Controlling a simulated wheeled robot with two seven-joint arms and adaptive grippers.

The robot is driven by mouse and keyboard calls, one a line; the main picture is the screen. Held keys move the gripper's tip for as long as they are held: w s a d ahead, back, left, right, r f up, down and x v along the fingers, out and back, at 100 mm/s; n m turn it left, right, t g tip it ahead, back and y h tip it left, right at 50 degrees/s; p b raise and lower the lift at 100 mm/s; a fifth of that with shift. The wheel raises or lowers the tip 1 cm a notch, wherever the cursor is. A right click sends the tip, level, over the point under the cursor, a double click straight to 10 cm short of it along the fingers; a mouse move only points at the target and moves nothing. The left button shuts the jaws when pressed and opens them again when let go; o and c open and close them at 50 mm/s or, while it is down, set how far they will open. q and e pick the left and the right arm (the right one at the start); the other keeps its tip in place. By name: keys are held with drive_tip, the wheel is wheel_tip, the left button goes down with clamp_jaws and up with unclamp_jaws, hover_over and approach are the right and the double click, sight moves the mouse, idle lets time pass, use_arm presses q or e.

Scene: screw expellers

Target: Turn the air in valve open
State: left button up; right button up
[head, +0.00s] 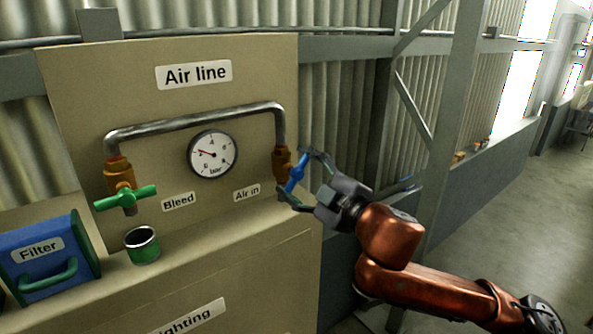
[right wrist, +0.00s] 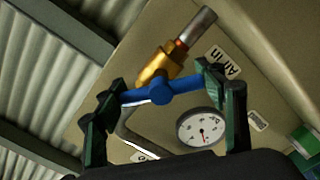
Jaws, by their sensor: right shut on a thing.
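The air in valve is a brass body (head: 281,163) with a blue handle (head: 296,173), on the right end of the steel pipe, beside the "Air in" label (head: 247,193). My right gripper (head: 299,178) is at the blue handle, its fingers on either side of it. In the right wrist view the handle (right wrist: 161,91) spans between the fingertips of the gripper (right wrist: 166,88), and the brass body (right wrist: 158,70) lies behind it. The handle is tilted in the head view. My left gripper does not show.
The bleed valve with a green handle (head: 125,198) is on the left, above a green cup (head: 142,246) on the ledge. A round gauge (head: 212,154) is between the valves. A blue filter box (head: 48,256) stands at lower left. Open floor lies to the right.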

drive_tip(key=n+p, duration=0.1)
drive_tip(key=n, duration=0.3)
drive_tip(key=shift+r, duration=0.15)
drive_tip(key=shift+n+p, duration=0.5)
drive_tip(key=shift+n, duration=1.1)
drive_tip(key=o, duration=1.2)
drive_tip(key=shift+s+d, duration=0.1)
drive_tip(key=shift+d, duration=0.05)
drive_tip(key=v, duration=1.1)
drive_tip(key=shift+s+d, duration=0.2)
drive_tip(key=shift+s, duration=0.1)
